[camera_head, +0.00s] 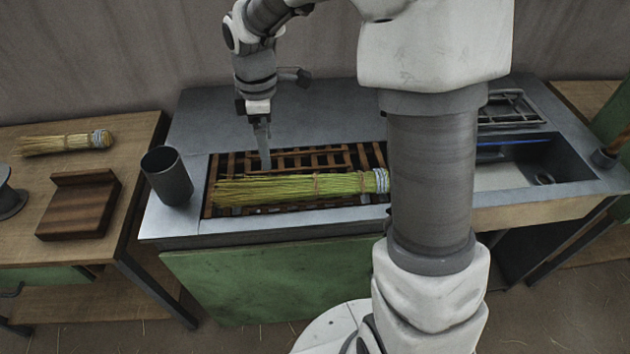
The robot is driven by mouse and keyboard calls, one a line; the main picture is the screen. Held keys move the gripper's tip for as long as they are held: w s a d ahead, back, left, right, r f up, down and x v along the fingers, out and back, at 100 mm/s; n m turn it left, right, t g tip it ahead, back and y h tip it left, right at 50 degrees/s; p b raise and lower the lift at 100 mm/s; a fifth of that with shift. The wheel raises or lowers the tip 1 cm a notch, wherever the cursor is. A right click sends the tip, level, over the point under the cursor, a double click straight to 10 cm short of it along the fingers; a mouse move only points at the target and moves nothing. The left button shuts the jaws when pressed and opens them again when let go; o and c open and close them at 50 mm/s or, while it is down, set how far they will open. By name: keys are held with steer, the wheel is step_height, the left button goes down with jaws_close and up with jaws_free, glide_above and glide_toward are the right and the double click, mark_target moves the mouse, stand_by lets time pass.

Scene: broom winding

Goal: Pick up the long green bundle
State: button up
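The long green bundle (290,188) lies across a wooden slatted rack set in the metal counter. It is yellow-green, bound near its middle, with a pale grey-blue binding at its right end, close to my arm column. My gripper (264,160) points down just behind the bundle, left of its middle. A gap between the fingers cannot be made out at this size and angle. Nothing is seen held in it. Whether its tips touch the rack or hover above it is unclear.
A dark metal cup (167,178) stands left of the rack. The left wooden table (30,160) bears a smaller straw bundle (64,143) and a dark wooden block (78,206). A sink (530,168) is at the right. The counter (330,115) behind the rack is mostly clear.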

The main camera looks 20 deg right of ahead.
mark_target(273, 183)
step_height(273, 183, down, 14)
steer(key=shift+f+b, duration=0.15)
steer(key=shift+b, duration=1)
steer(key=shift+d, duration=0.1)
steer(key=c, duration=1.5)
steer(key=shift+o, duration=0.2)
